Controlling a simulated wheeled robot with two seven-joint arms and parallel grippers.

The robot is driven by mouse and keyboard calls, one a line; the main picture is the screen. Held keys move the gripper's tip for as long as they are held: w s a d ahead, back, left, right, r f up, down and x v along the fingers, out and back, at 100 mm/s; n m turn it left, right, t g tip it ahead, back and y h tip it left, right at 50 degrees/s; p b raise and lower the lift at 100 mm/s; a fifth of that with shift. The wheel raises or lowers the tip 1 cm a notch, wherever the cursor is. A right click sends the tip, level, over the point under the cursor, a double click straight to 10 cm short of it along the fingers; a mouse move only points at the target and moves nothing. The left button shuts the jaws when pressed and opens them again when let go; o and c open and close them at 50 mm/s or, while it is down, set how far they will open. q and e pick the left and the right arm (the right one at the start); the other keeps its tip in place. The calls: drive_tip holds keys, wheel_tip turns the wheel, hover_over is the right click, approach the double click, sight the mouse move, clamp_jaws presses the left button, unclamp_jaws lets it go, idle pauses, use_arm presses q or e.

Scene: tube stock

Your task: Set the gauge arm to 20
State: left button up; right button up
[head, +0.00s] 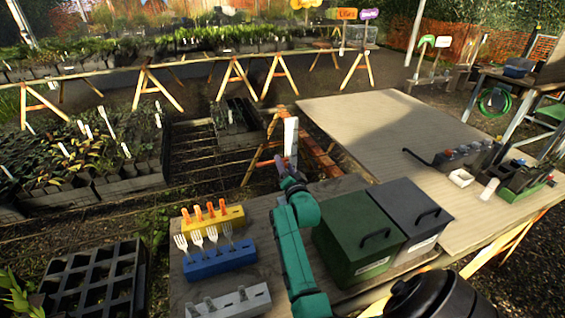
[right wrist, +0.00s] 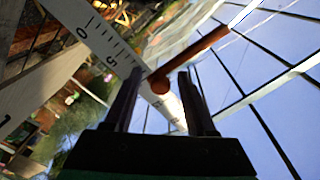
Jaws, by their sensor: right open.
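The gauge is a white upright post (head: 291,138) behind the far edge of the near table. In the right wrist view its white scale (right wrist: 100,40) runs diagonally, with black ticks and the digits 0 and 5 readable. The gauge arm (right wrist: 200,47) is an orange-brown rod with a round end lying across the scale beyond the 5; its exact reading cannot be told. My right gripper (head: 286,176) is at the foot of the post. In the wrist view its open fingers (right wrist: 160,76) appear on either side of the rod's round end; contact cannot be told. My left gripper is out of view.
On the near table stand a yellow block (head: 213,218), a blue block with forks (head: 218,262), a grey block (head: 228,302), a green box (head: 352,240) and a dark grey box (head: 412,215). The wide table (head: 380,125) at right is mostly clear.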

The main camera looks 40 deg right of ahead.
drive_tip(key=shift+s+a+r, duration=0.1)
drive_tip(key=shift+s+r, duration=0.1)
drive_tip(key=shift+c, duration=1.2)
clamp_jaws()
